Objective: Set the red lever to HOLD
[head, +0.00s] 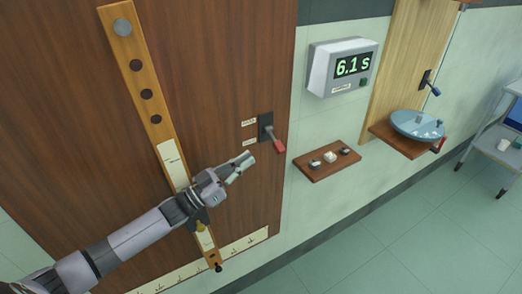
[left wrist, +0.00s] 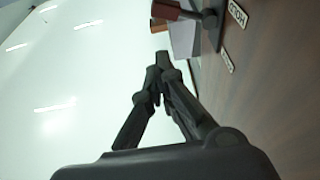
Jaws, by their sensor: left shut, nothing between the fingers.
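The red lever (head: 278,145) is on a dark plate (head: 266,121) on the brown wooden panel. Its red grip points down and to the right, out from the plate. Two small labels, an upper one (head: 248,122) and a lower one (head: 249,141), sit left of it, too small to read there. In the left wrist view a HOLD label (left wrist: 237,12) is readable beside the lever's grip (left wrist: 166,10), which is partly cut off by the frame's top. My left gripper (head: 249,160) is shut and empty, below and left of the grip, apart from it. My right gripper is not in view.
A slanted wooden bar (head: 150,82) with dark discs runs down the panel behind my left arm. Right of the lever are a grey timer box (head: 320,72) reading 6.1 s and a small wooden shelf (head: 318,175) with several small items. A round blue-grey dish (head: 415,125) stands farther right.

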